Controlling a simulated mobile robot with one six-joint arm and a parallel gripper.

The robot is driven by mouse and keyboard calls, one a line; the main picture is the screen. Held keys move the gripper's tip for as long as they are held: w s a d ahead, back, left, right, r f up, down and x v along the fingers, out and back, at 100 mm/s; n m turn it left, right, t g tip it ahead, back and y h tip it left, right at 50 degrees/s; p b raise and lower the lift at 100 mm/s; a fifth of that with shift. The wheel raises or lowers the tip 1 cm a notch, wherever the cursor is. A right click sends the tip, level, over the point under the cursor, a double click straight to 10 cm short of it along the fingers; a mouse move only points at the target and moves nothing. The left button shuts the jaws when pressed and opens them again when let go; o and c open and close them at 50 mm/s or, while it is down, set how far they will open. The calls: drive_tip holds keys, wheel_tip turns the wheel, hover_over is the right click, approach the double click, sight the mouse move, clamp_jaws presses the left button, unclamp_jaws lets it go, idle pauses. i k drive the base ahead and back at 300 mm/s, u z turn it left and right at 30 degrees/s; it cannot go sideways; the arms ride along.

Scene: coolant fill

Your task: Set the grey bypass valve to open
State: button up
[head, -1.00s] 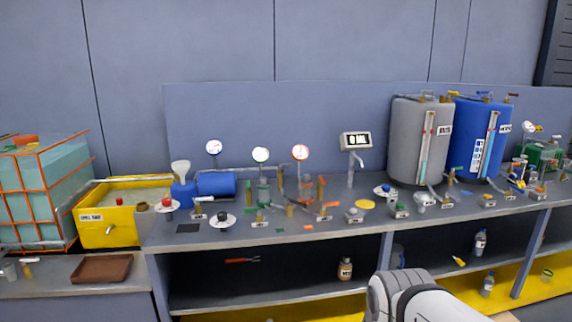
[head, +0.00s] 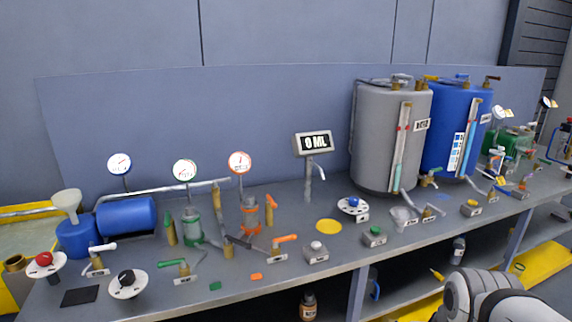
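A small valve with a brass body and a grey lever (head: 431,211) stands on the bench in front of the grey tank (head: 380,150). Its label is too small to read, so I cannot tell whether it is the bypass valve or how it is set. A brass fitting with a grey top (head: 401,80) sits on top of the grey tank. My gripper is out of view; only a white and grey link of my arm shows at the lower right.
The bench (head: 330,265) carries a white-lever valve (head: 98,257), a green-lever valve (head: 181,270), an orange-lever valve (head: 281,247), knobs and push buttons. A display on a post (head: 313,145) reads 0 ML. A blue tank (head: 460,125) stands right of the grey one.

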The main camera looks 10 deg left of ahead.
sight(216, 181)
drive_tip(key=u, duration=0.2)
drive_tip(key=i, duration=1.15)
drive_tip(key=u, duration=1)
drive_tip(key=i, duration=0.3)
drive_tip(key=u, duration=0.25)
